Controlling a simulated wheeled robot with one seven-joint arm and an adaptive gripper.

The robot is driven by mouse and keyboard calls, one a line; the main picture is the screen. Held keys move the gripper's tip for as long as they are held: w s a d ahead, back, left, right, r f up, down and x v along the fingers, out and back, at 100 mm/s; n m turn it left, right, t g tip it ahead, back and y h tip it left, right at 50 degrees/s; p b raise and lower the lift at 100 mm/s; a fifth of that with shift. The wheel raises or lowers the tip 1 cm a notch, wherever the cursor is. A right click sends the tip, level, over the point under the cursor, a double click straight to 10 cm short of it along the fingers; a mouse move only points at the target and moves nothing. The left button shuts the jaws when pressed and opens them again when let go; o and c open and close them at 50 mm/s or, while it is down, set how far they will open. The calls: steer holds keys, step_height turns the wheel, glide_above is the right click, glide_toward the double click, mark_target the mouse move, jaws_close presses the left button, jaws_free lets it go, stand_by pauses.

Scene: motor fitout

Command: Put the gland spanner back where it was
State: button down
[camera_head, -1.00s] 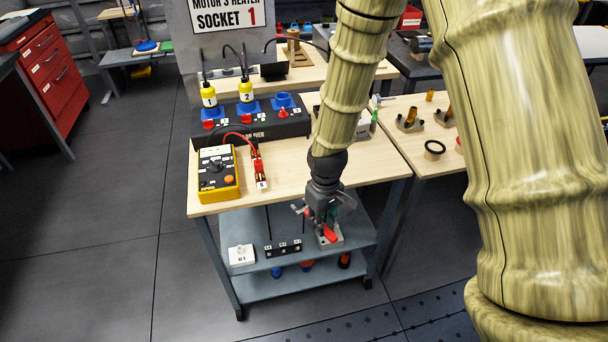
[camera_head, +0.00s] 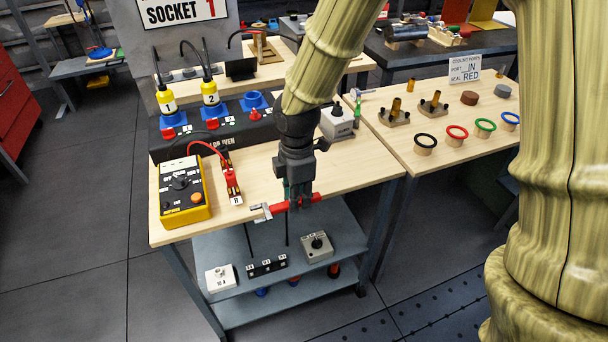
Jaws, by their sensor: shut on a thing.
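The gland spanner (camera_head: 278,208) has a red handle and a silver-grey jaw at its left end. My gripper (camera_head: 298,198) points down and is shut on the spanner's handle. The spanner lies roughly level, in front of the workbench (camera_head: 262,180) near its front edge as seen here. I cannot tell whether it touches the edge. The gripper hides part of the handle.
A grey box with a black knob (camera_head: 317,246), a black block (camera_head: 267,266) and a white box (camera_head: 220,278) stand on the lower shelf. Bare bench top lies left of my gripper.

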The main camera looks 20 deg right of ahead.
steer(key=w+d, duration=0.2)
steer(key=w, duration=0.1)
steer(key=w+d+p, duration=0.1)
steer(key=w+d, duration=0.1)
steer(key=w, duration=0.2)
steer(key=w+d+f+p, duration=0.1)
steer(key=w, duration=0.2)
steer(key=shift+w+d, duration=0.35)
steer(key=shift+d, duration=0.05)
steer(key=shift+w+f+p, duration=0.1)
steer(key=shift+f+p, duration=0.35)
steer(key=shift+f, duration=1.4)
steer(key=shift+f, duration=0.15)
steer(key=c, duration=1.3)
jaws_free()
step_height(320, 180, up, 12)
steer(key=shift+d+r+b, duration=0.1)
steer(key=shift+r+b, duration=0.05)
steer(key=shift+b, duration=0.45)
